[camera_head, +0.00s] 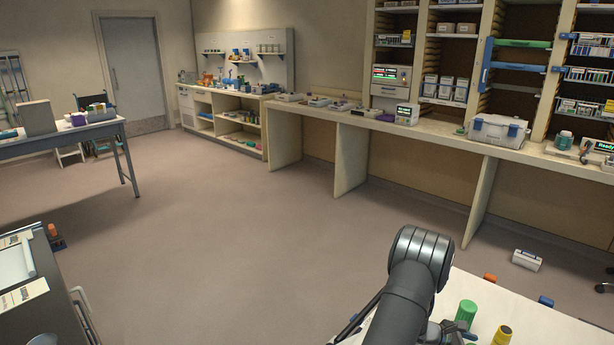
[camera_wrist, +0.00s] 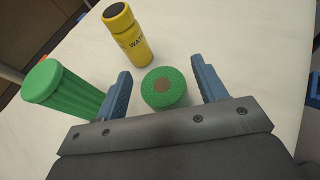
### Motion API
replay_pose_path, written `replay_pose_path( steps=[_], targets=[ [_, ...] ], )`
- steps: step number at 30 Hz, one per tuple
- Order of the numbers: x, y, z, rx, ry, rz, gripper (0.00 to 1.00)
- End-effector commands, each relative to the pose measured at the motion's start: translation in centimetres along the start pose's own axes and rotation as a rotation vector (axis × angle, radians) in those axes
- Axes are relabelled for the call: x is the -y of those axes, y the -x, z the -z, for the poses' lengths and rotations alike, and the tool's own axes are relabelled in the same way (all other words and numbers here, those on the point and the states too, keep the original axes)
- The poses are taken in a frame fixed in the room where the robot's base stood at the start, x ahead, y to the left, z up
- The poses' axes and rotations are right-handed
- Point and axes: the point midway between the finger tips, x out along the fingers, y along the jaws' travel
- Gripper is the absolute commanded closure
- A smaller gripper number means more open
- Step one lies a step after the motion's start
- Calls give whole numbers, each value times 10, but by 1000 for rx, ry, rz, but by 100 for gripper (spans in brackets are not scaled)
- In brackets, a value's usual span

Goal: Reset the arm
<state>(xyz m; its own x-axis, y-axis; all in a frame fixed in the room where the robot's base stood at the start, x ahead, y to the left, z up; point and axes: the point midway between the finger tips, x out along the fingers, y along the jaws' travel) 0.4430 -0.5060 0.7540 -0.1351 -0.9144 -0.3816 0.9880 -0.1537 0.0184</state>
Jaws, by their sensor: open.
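My arm rises at the bottom of the head view, beside a pale table (camera_head: 540,322). My gripper (camera_wrist: 160,82) shows in the wrist view with its two blue fingers apart. A ribbed green cylinder (camera_wrist: 70,90) is left of the left finger. A yellow bottle (camera_wrist: 130,35) with a dark cap and lettering stands beyond. In the head view, a green-topped cylinder (camera_head: 466,312) and a yellow bottle (camera_head: 502,335) show near my arm.
An orange item (camera_head: 490,277) and a blue item (camera_head: 546,301) are at the pale table's far edge. A white case (camera_head: 526,260) lies on the floor beyond. A long counter (camera_head: 440,135) with shelves lines the back wall. The middle floor (camera_head: 240,220) is clear.

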Motion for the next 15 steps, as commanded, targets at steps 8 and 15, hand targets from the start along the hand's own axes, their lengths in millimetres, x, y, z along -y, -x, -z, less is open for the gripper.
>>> replay_pose_path(
  steps=[8,15],
  targets=[
    [1,8,-19,-1,1,2,35],
    [1,9,-20,-1,1,2,35]
  ],
)
